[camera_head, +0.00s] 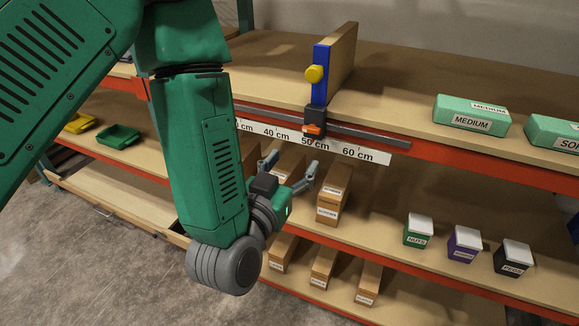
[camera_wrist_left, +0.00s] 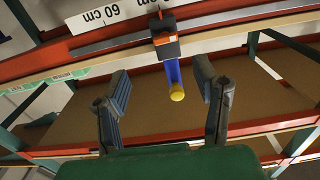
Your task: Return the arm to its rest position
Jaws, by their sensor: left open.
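My left arm is green and comes in from the left in the head view. Its gripper (camera_head: 290,177) is open and empty, in front of the shelf below the scale strip (camera_head: 312,141). In the left wrist view the two fingers of the gripper (camera_wrist_left: 163,95) stand wide apart. Between and beyond them shows the slider (camera_wrist_left: 166,40), black and orange, with a blue upright and a yellow knob (camera_wrist_left: 177,94). In the head view the slider (camera_head: 314,122) sits on the rail near the 50 cm mark, and the yellow knob (camera_head: 314,74) is above it. The gripper touches none of these.
A green MEDIUM box (camera_head: 470,116) and another green box (camera_head: 555,133) lie on the upper shelf. Cardboard boxes (camera_head: 334,193) and lidded jars (camera_head: 418,231) stand on the shelf below. Yellow (camera_head: 79,123) and green (camera_head: 118,138) bins are at left. Floor at lower left is clear.

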